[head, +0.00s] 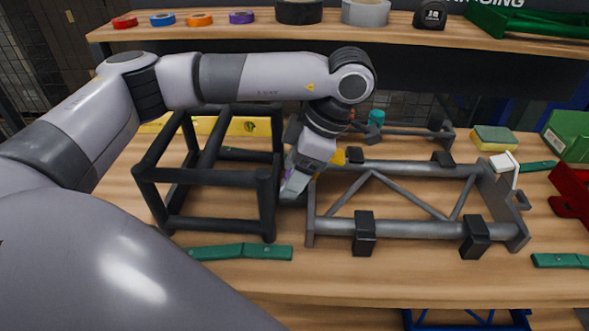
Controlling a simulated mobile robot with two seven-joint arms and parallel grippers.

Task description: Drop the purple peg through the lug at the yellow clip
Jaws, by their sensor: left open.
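My left gripper (294,186) points down in the gap between the black tube frame and the grey metal frame (400,228). It is open, and its fingers are seen edge-on. A small purple patch (288,161), perhaps the purple peg, shows at the left edge of the gripper, mostly hidden by it. A yellow piece (338,157), likely the yellow clip, shows just right of the gripper at the grey frame's left end. The lug is hidden behind my gripper, and I cannot tell whether the peg is in it. My right gripper is not in view.
The black tube frame (218,226) stands close on the left. A green strap (240,252) lies in front of it. A yellow level (220,126) lies behind. A sponge (494,138), a green box (570,135) and a red part (572,193) are at right.

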